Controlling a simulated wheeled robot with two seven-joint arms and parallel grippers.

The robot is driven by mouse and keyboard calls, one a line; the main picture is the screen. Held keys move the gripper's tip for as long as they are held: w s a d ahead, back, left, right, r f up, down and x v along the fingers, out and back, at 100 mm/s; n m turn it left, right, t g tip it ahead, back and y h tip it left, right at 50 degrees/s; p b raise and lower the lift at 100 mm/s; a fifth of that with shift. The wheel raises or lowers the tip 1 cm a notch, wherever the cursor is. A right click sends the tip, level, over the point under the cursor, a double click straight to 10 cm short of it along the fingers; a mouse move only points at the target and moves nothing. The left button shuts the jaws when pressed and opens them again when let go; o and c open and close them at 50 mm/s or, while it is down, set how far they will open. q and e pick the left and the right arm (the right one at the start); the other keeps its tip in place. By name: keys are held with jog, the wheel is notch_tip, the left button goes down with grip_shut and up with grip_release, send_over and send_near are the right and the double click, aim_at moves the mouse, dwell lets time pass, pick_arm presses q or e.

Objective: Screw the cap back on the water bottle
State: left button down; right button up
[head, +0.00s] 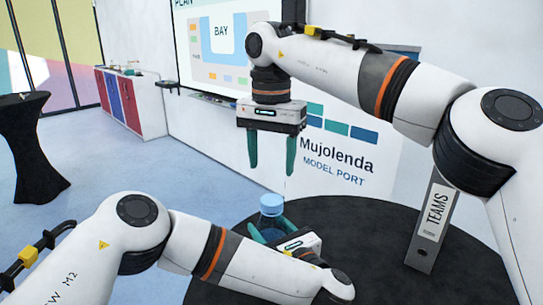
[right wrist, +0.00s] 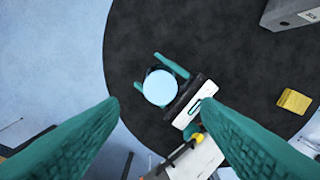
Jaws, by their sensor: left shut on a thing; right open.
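The water bottle (head: 270,228) stands upright at the left edge of the round black table, mostly hidden below its top. The light blue cap (head: 271,204) sits on top of the bottle; from above it shows as a pale blue disc in the right wrist view (right wrist: 160,88). I cannot tell how tightly it is seated. My left gripper (head: 267,234) is shut on the bottle below the cap. My right gripper (head: 271,167) is open and empty, pointing straight down above the cap, with a clear gap between.
The round black table (head: 340,215) carries a grey binder (head: 433,225) marked TEAMS at the right. A small yellow object (right wrist: 294,101) lies on the table in the right wrist view. A tall black table (head: 30,150) stands far left.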

aim_at(272, 199)
dwell(0.4)
jog(key=shift+f, duration=4)
jog(key=shift+c, duration=0.2)
